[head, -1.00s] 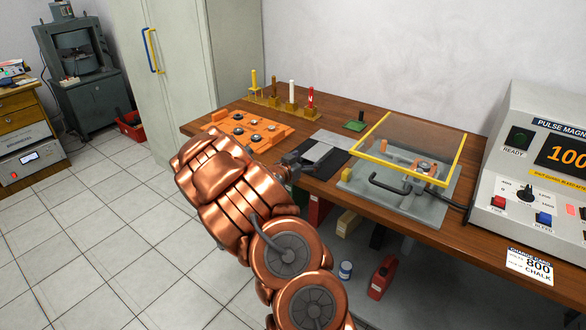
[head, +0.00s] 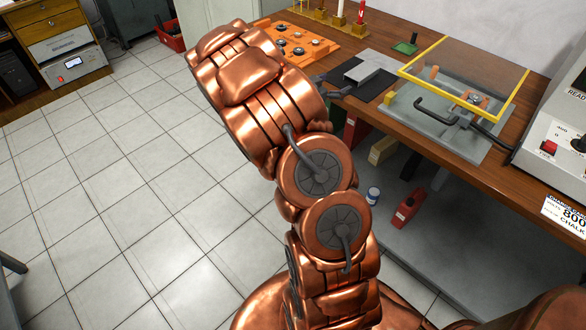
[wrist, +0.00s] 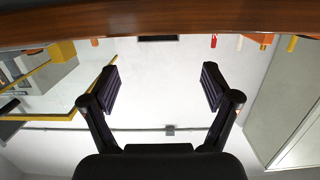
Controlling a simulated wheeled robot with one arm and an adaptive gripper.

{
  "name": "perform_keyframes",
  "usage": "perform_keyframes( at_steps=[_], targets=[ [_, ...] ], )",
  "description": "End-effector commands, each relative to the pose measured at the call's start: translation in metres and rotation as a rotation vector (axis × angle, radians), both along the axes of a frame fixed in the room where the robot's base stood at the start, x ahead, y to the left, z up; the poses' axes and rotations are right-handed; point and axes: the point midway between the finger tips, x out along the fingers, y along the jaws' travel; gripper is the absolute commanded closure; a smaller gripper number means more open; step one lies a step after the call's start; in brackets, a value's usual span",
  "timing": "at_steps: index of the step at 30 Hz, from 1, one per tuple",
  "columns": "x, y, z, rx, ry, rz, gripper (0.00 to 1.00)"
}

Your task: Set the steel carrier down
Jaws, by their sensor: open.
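The steel carrier, seemingly the flat grey metal piece (head: 371,70), lies on a black mat (head: 374,92) near the table's front edge. My gripper (wrist: 161,86) is open in the wrist view, with nothing between its fingers. In the head view only a dark part of it shows at the front left of the mat; my copper arm hides the rest. I cannot tell there whether it touches the carrier. The carrier does not show in the wrist view.
An orange tray (head: 326,49) with round dark pieces stands left of the mat. A yellow-framed clear guard (head: 462,68) over a grey plate stands to its right. A grey pulse magnet console (head: 556,130) is at far right. The table edge (wrist: 160,28) crosses the wrist view's top.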

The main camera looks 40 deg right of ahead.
Motion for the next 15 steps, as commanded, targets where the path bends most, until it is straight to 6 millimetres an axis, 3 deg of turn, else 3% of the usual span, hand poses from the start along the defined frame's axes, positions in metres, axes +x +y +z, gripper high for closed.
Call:
perform_keyframes(
  at_steps=[5, 8, 12, 15],
  targets=[
    [0.029, 0.021, -0.001, 0.096, -0.026, 0.106, 0.13],
    [0.059, 0.052, -0.002, 0.21, -0.043, 0.233, 0.13],
    [0.095, 0.116, -0.003, 0.395, -0.035, 0.434, 0.13],
    [0.109, 0.169, -0.002, 0.519, -0.007, 0.571, 0.13]
  ],
)
